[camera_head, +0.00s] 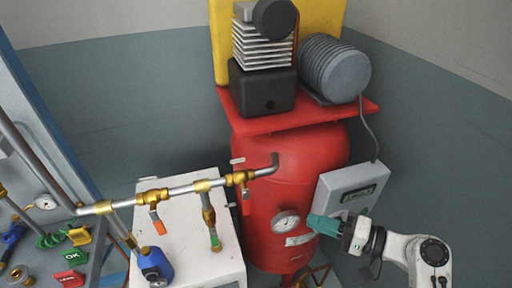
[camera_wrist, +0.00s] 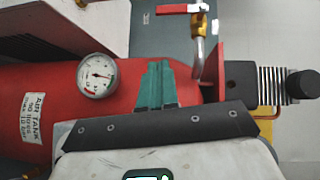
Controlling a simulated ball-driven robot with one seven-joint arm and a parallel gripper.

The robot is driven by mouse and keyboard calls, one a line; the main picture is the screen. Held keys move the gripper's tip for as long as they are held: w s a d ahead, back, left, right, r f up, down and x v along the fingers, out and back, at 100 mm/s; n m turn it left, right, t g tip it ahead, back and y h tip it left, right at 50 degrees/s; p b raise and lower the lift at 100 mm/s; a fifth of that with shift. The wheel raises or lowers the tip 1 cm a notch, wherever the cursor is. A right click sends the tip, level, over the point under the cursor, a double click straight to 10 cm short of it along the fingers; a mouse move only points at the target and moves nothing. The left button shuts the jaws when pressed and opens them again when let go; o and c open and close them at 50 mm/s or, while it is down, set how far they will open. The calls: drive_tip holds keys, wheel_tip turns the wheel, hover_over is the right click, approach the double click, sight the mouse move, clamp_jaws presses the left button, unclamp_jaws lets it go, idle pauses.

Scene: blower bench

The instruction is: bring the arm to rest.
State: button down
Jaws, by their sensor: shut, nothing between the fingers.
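My gripper (camera_head: 322,226) is at the right in the head view, in front of the lower part of the red air tank (camera_head: 300,165). Its teal fingers point left, with the pressure gauge (camera_head: 286,222) just beyond their tips in the picture. In the wrist view my gripper (camera_wrist: 155,75) shows its teal fingers together and empty, with the red tank (camera_wrist: 140,130) behind them and the gauge (camera_wrist: 97,76) to their left. I cannot tell how far the fingers are from the tank.
A grey control box (camera_head: 352,188) is fixed close above my gripper. Brass-valved piping (camera_head: 180,190) runs over a white cabinet (camera_head: 190,240) to the left. A blue-framed panel (camera_head: 35,130) with coloured tags stands far left. The compressor (camera_head: 265,60) and motor (camera_head: 333,68) sit on top.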

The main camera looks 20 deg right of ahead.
drive_tip(key=s+a+f+n+g+h, duration=0.2)
drive_tip(key=s+f+n+g+h, duration=0.45)
drive_tip(key=s+f, duration=0.8)
drive_tip(key=s+d+g+h, duration=0.4)
drive_tip(key=s+h, duration=0.1)
drive_tip(key=s, duration=0.3)
drive_tip(key=shift+s+d+n, duration=0.15)
drive_tip(key=shift+s+n, duration=0.1)
drive_tip(key=shift+n, duration=0.2)
drive_tip(key=shift+h, duration=0.25)
